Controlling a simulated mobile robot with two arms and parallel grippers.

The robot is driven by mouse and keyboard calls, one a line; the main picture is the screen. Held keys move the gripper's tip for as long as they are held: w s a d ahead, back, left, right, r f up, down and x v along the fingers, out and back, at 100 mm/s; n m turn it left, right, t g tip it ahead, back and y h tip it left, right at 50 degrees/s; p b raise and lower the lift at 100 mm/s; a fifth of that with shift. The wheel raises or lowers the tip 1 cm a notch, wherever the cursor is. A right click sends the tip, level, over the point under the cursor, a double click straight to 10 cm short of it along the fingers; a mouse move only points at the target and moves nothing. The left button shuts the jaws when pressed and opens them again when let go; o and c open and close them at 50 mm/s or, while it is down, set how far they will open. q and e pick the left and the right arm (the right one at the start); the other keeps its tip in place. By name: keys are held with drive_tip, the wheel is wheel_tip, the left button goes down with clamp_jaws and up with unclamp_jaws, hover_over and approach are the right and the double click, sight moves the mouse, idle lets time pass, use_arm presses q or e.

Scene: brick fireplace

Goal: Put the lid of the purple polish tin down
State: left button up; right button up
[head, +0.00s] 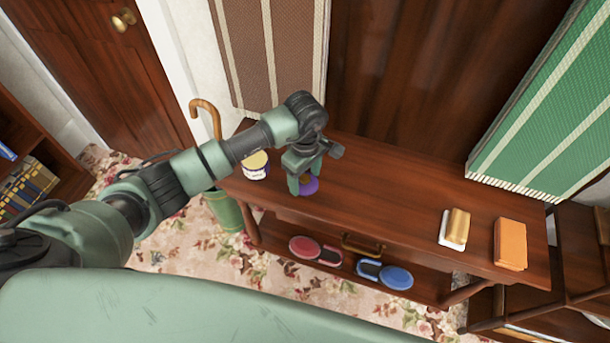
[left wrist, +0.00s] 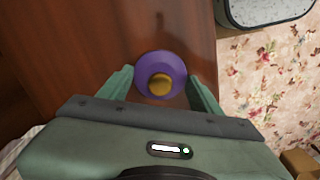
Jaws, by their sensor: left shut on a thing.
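The lid of the purple polish tin is a purple disc with a gold knob (left wrist: 160,84); it also shows in the head view (head: 309,187). My left gripper (head: 302,182) points down over the table's front left part and is shut on the lid, with its fingers on either side in the left wrist view. I cannot tell whether the lid touches the tabletop or is just above it. A small tin (head: 256,167) with a pale label and yellow top stands to the left of the gripper, partly beside my forearm. My right gripper is not in view.
The wooden table (head: 390,195) has clear room in its middle. A gold-topped white block (head: 455,228) and an orange block (head: 510,244) lie at the right. A cane (head: 206,112) stands at the left.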

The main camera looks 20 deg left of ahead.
sight(305, 177)
use_arm(q)
drive_tip(key=shift+w+f+b, duration=0.1)
drive_tip(key=shift+f+b, duration=0.15)
drive_tip(key=shift+b, duration=0.05)
drive_tip(key=o, duration=1.3)
drive_tip(key=shift+r, duration=0.1)
drive_tip(key=shift+o, duration=0.2)
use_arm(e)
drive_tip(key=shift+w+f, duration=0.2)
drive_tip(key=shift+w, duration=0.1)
use_arm(q)
drive_tip(key=shift+r+p, duration=0.3)
drive_tip(key=shift+p, duration=0.05)
drive_tip(key=shift+r, duration=0.3)
wheel_tip(305, 177, up, 11)
drive_tip(key=b, duration=0.1)
drive_tip(key=shift+b, duration=0.3)
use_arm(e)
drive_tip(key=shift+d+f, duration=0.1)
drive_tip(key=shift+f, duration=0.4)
use_arm(q)
drive_tip(key=shift+r, duration=0.1)
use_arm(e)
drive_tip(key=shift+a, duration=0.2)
